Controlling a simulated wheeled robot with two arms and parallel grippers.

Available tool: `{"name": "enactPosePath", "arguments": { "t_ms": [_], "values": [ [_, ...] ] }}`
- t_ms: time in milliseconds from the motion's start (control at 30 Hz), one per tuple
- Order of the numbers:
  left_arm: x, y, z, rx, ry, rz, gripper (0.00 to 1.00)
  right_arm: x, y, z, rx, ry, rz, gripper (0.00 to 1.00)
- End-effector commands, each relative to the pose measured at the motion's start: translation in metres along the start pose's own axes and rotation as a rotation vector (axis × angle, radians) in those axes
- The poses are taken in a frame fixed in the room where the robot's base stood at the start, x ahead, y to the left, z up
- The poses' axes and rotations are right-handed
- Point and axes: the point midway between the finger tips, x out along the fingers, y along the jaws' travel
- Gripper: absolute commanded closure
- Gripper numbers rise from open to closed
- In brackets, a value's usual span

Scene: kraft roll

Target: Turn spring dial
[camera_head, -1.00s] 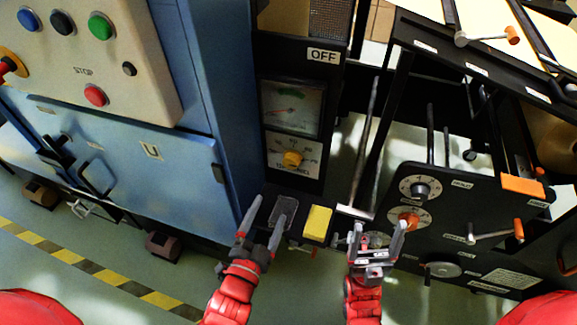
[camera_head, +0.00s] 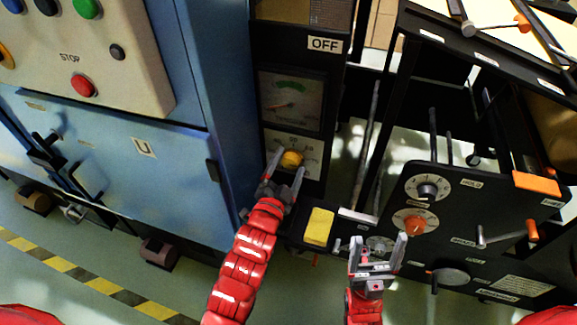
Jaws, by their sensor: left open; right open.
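Several dials show. A yellow knob (camera_head: 291,159) sits on a white scale plate under a gauge (camera_head: 291,103) on the black column. A grey dial (camera_head: 427,187) and an orange-knobbed dial (camera_head: 414,224) sit on the black panel at the right; a smaller dial (camera_head: 379,245) is lower left of them. I cannot read which is the spring dial. My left gripper (camera_head: 287,163) is open, its fingers pointing up on either side of the yellow knob; contact cannot be told. My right gripper (camera_head: 378,243) is open and empty, below and left of the orange dial, with its fingertips near the small dial.
A yellow block (camera_head: 319,226) lies on a black ledge between my grippers. A metal rod (camera_head: 366,150) stands right of the column. An orange-tipped crank handle (camera_head: 506,235) sticks out at the right. The blue cabinet (camera_head: 130,165) stands at the left.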

Motion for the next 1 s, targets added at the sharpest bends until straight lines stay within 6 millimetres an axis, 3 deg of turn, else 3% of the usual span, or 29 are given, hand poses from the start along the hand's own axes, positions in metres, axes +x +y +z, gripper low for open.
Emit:
{"name": "enactPosePath", "arguments": {
  "t_ms": [267, 733, 1000],
  "values": [
    [0.0013, 0.0003, 0.0003, 0.000, -0.001, 0.001, 0.15, -0.0001, 0.0000, 0.0000, 0.000, 0.000, 0.000, 0.20],
    [0.0012, 0.0001, 0.0003, 0.000, -0.001, 0.000, 0.97, -0.0001, 0.0000, 0.0000, 0.000, 0.000, 0.000, 0.20],
    [0.0012, -0.0007, -0.0002, -0.024, -0.001, -0.001, 1.00, 0.0017, 0.0001, -0.0003, 0.000, 0.000, 0.000, 0.20]
  ]
}}
